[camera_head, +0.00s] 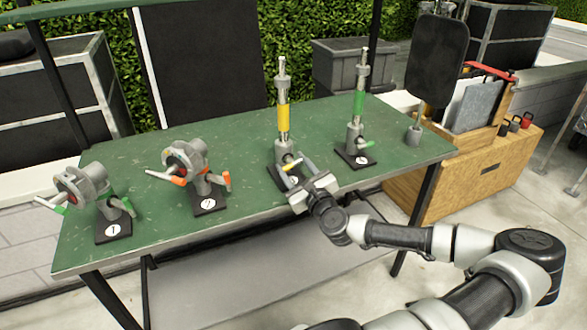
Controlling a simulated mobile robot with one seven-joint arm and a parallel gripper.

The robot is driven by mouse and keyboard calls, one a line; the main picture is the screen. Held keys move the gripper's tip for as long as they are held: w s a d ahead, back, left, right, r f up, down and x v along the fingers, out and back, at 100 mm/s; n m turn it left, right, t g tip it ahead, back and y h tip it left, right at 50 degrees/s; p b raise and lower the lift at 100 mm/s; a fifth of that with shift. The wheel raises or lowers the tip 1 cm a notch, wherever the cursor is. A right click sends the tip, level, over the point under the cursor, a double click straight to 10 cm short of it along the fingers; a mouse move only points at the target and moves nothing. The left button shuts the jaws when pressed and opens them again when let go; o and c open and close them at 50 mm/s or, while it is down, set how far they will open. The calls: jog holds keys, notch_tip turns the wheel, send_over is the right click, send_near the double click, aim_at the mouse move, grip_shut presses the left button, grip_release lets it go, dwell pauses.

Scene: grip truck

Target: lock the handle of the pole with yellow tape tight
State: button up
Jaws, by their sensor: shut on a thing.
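The pole with yellow tape (283,120) stands upright on a black base on the green table, right of the middle. Its yellow handle (293,181) sticks out low at the front, between my gripper's fingers. My gripper (294,172) reaches in from the lower right and is shut on that handle. The fingers and palm hide part of the handle and of the black base, so the handle's exact angle is hard to tell.
A pole with green tape (358,105) stands just right. Two grey clamps with green handles (92,199) and orange handles (194,172) stand left on the table (250,205). A wooden cart (481,172) stands beyond the right edge. The table's front middle is clear.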

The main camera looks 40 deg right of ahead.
jog(key=shift+m, duration=0.8)
jog(key=o, duration=1.1)
jog(key=shift+c, duration=0.2)
jog(key=shift+s, duration=0.1)
jog(key=p+v, duration=0.1)
jog(key=v, duration=1.6)
jog(key=shift+s, duration=0.15)
